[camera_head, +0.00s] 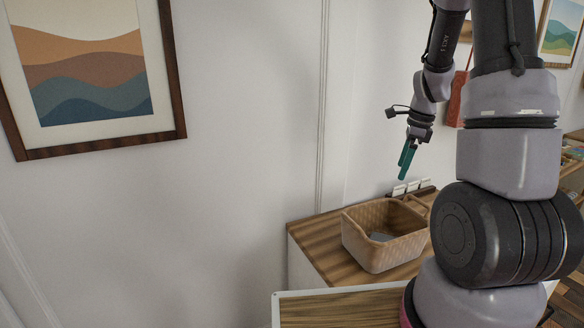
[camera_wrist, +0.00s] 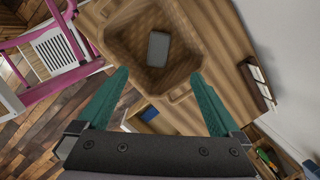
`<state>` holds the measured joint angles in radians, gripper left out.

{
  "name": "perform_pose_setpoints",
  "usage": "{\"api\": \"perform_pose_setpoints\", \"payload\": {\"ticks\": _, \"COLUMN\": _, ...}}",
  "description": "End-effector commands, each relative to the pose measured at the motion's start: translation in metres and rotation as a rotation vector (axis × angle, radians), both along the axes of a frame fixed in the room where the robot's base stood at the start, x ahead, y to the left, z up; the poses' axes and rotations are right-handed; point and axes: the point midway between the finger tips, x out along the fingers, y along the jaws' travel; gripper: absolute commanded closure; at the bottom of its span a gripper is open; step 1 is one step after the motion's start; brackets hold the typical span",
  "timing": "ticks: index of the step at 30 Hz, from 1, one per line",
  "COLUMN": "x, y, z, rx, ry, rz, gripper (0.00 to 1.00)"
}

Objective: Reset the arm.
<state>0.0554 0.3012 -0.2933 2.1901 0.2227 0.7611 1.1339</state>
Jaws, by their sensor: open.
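My gripper (camera_head: 406,160) hangs in the air above the right side of a tan basket, its green fingers pointing down. In the wrist view my gripper (camera_wrist: 158,98) is open, with its two green fingers well apart and nothing between them. The basket (camera_head: 376,257) stands on a wooden cabinet top. In the wrist view the basket (camera_wrist: 120,55) lies beyond the fingertips, with a dark grey phone-like block (camera_wrist: 158,48) flat on its floor. My arm fills the right of the head view.
The cabinet top (camera_head: 306,238) stands against a white wall with a framed picture (camera_head: 85,70). A small rack with white cards (camera_head: 410,187) is behind the basket. Shelves with items (camera_wrist: 268,158) are at lower right in the wrist view.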

Motion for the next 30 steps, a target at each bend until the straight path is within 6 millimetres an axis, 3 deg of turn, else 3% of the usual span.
{"api": "perform_pose_setpoints", "payload": {"ticks": 8, "x": -0.032, "y": 0.054, "z": 0.105, "rx": -0.05, "ry": -0.241, "rz": 0.46, "gripper": 0.0}}
{"api": "perform_pose_setpoints", "payload": {"ticks": 15, "x": -0.087, "y": 0.097, "z": 0.177, "rx": -0.188, "ry": -0.442, "rz": 0.9, "gripper": 0.0}}
{"api": "perform_pose_setpoints", "payload": {"ticks": 19, "x": -0.122, "y": 0.115, "z": 0.205, "rx": -0.299, "ry": -0.535, "rz": 1.128, "gripper": 0.0}}
{"api": "perform_pose_setpoints", "payload": {"ticks": 24, "x": -0.161, "y": 0.131, "z": 0.226, "rx": -0.443, "ry": -0.614, "rz": 1.365, "gripper": 0.0}}
{"api": "perform_pose_setpoints", "payload": {"ticks": 30, "x": -0.183, "y": 0.138, "z": 0.233, "rx": -0.536, "ry": -0.646, "rz": 1.5, "gripper": 0.0}}
